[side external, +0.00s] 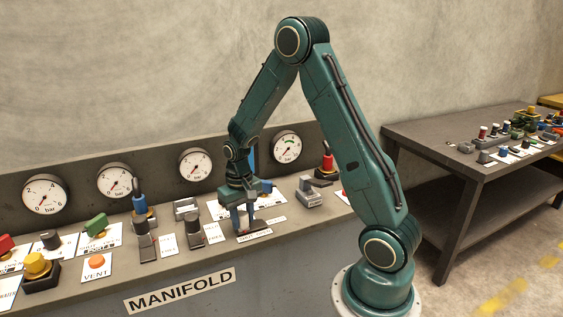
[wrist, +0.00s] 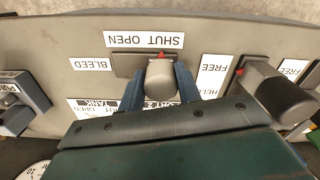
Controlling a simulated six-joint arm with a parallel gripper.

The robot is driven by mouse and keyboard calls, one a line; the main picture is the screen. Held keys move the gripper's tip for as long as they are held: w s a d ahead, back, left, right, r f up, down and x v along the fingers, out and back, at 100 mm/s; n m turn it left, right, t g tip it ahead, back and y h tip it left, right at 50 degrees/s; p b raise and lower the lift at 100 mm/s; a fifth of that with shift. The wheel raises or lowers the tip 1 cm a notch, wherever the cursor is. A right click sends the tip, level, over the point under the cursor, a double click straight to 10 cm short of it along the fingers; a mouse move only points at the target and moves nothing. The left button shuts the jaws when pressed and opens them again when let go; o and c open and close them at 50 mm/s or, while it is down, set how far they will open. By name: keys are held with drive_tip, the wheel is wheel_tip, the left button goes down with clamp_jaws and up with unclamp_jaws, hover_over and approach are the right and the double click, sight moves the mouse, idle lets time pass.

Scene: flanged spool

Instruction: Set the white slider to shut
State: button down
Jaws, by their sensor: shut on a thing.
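The white slider's pale grey knob (wrist: 160,76) stands on a dark track (wrist: 126,65) in the wrist view. My gripper (wrist: 160,92) is shut on it, with one blue finger on each side. A label reading SHUT OPEN (wrist: 144,40) lies along the track, upside down in this view, with SHUT on the right. The knob's red pointer is right of the track's middle, beside the word SHUT. In the side external view my gripper (side external: 243,220) is down at the panel and mostly hides the knob.
In the side external view, several gauges (side external: 195,164) line the back, and an orange VENT button (side external: 96,262) is at left.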

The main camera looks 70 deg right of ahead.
sight(240, 214)
drive_tip(key=shift+w+a, duration=0.2)
drive_tip(key=shift+w, duration=0.05)
drive_tip(key=c, duration=1)
unclamp_jaws()
drive_tip(key=shift+s+r, duration=0.1)
drive_tip(key=shift+r, duration=0.05)
wheel_tip(240, 214, up, 14)
drive_tip(key=shift+f, duration=0.25)
drive_tip(key=shift+r, duration=0.1)
